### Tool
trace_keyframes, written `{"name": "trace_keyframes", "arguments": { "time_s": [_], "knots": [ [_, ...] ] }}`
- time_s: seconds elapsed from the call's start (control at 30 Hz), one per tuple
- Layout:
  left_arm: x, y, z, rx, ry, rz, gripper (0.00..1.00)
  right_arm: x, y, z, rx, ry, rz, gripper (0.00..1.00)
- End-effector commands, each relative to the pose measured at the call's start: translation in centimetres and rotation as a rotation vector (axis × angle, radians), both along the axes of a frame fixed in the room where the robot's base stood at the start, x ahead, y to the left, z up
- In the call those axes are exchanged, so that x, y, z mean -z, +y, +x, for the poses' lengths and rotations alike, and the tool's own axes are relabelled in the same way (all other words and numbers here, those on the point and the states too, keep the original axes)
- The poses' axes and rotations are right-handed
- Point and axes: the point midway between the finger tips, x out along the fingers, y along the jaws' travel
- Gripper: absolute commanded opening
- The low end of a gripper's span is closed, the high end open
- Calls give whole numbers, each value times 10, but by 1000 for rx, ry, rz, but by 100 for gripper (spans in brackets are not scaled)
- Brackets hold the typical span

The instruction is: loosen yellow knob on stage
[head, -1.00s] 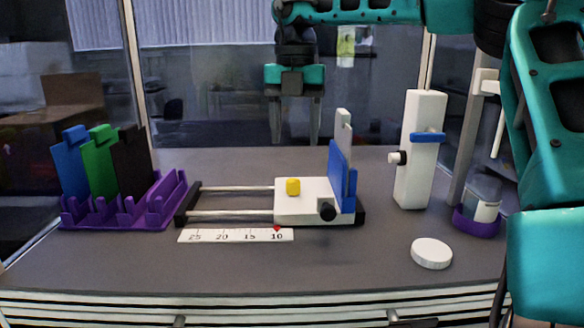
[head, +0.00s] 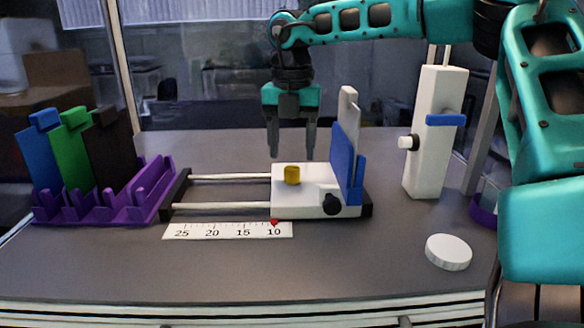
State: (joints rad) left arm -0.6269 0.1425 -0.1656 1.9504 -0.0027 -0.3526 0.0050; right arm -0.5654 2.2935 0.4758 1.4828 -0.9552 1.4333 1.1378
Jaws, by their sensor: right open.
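The yellow knob (head: 292,175) stands on top of the white stage block (head: 305,200), which sits at the right end of two metal rails. My right gripper (head: 291,153) points straight down above the yellow knob, fingers apart and empty. Its tips appear just above the knob in the picture; the exact depth gap is hard to tell. My left gripper is not in view.
A white ruler strip (head: 228,230) lies in front of the rails. A purple rack (head: 105,202) with blue, green and black plates stands left. A white post (head: 434,135) with a blue band and a white round lid (head: 449,252) are right.

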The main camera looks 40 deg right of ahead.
Motion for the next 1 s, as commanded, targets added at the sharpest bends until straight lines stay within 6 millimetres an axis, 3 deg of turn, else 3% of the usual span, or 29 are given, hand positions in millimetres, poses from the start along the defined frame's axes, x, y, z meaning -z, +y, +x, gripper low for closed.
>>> {"name": "trace_keyframes", "arguments": {
  "time_s": [0.1, 0.3, 0.67, 1.0],
  "knots": [
    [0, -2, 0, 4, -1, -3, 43, 22, 0, -1, -1, 2, 2, 59],
    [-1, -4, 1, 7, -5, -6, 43, 41, 0, 0, -1, 1, 1, 59],
    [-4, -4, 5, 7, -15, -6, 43, 45, 0, 0, 0, -1, -1, 58],
    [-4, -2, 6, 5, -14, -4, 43, 44, 0, 0, 0, -1, -1, 25]
  ]
}}
